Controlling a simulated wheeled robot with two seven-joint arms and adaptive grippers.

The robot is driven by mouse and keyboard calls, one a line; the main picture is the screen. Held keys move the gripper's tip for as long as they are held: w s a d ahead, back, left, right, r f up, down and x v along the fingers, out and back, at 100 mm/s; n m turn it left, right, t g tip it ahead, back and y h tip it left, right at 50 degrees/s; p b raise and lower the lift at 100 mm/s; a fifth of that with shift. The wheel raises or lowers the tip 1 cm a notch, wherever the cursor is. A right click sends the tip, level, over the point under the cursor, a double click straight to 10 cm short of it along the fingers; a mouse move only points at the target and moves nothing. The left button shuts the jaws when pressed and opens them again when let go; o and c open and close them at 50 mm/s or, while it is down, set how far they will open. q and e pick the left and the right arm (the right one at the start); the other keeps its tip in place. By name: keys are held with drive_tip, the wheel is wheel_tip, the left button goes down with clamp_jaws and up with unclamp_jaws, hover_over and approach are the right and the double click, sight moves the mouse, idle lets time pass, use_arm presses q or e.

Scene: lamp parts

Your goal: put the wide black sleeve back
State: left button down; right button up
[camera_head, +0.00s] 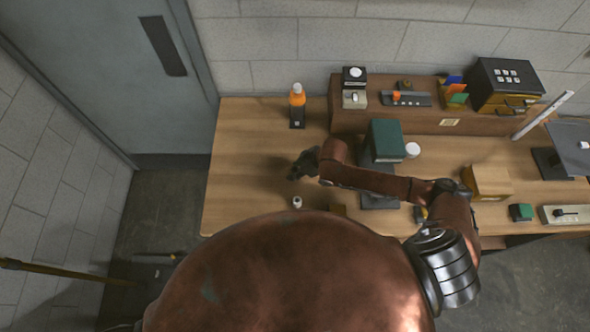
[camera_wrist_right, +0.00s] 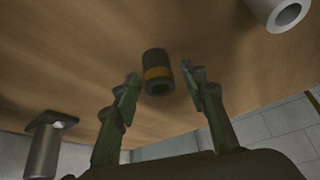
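A black sleeve (camera_wrist_right: 152,62) with a yellow-brown band and an open round end shows in the right wrist view, on the wooden table top. It appears in the gap between the fingers of my right gripper (camera_wrist_right: 162,82), a little beyond the tips. The fingers are apart and I see no contact with it. In the head view my right gripper (camera_head: 301,166) is low over the left part of the table, and the sleeve cannot be made out there. My left gripper is not in view.
A small pale cylinder (camera_head: 297,202) stands near the front edge; a pale hollow cylinder (camera_wrist_right: 287,14) is also in the wrist view. A grey cylinder (camera_wrist_right: 43,150) is at its lower left. An orange bottle (camera_head: 297,95) stands behind. The table's left part (camera_head: 240,150) is clear.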

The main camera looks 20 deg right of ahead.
drive_tip(key=v, duration=1.2)
